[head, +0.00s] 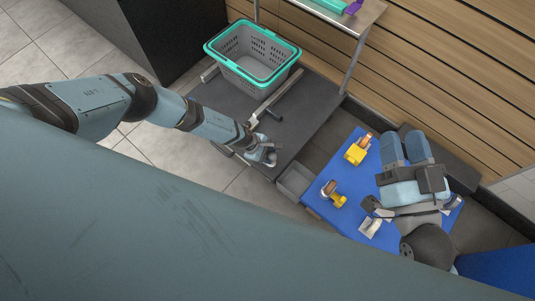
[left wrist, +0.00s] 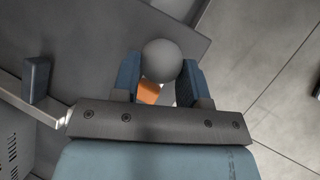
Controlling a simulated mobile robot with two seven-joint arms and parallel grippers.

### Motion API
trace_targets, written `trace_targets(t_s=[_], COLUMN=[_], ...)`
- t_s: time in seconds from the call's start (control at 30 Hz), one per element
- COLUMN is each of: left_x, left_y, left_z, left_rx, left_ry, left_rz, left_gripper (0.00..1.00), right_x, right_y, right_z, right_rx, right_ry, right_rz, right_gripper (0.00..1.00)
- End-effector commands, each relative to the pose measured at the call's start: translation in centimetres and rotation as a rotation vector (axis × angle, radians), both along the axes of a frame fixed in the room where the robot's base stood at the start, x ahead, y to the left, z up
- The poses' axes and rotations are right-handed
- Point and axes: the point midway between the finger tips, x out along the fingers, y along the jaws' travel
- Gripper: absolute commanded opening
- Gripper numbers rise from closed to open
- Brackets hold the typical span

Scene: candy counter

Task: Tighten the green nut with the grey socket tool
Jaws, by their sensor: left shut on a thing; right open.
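My left gripper (head: 268,155) is shut above the dark platform's front corner. In the left wrist view its two blue fingers (left wrist: 160,88) close on a grey ball-shaped end (left wrist: 161,60), which looks like the top of the grey socket tool; the rest is hidden below. A small orange patch (left wrist: 149,93) shows beneath the ball between the fingers; I cannot tell what it belongs to. My right gripper (head: 410,209) is open over the blue table, far to the right of the left one. I cannot make out the green nut in either view.
The blue table (head: 318,208) bears two yellow tools with brown handles (head: 357,150) (head: 334,194) and a pale small item (head: 370,227). A teal-rimmed grey basket (head: 252,52) stands on the dark platform (head: 309,127). A grey bin (head: 294,181) sits beside the table.

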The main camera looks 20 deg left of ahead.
Motion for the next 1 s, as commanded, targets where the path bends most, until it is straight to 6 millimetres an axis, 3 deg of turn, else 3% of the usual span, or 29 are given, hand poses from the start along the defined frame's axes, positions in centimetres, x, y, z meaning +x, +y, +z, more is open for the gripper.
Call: trace_targets(t_s=[0.3,0.67,1.0], left_x=[0.12,0.76,0.6], left_y=[-0.02,-0.09,0.0], left_z=[0.0,-0.03,-0.02], left_rx=[0.0,0.002,0.001], left_ry=[-0.001,-0.001,0.0], left_rz=[-0.048,-0.486,-0.418], left_gripper=[0.07,0.07,0.07], right_x=[0.0,0.0,0.0], right_y=[0.0,0.0,0.0], right_z=[0.0,0.01,0.0], right_rx=[0.0,0.0,0.0], right_ry=[0.0,0.0,0.0], right_rz=[0.0,0.0,0.0], right_gripper=[0.43,0.43,0.43])
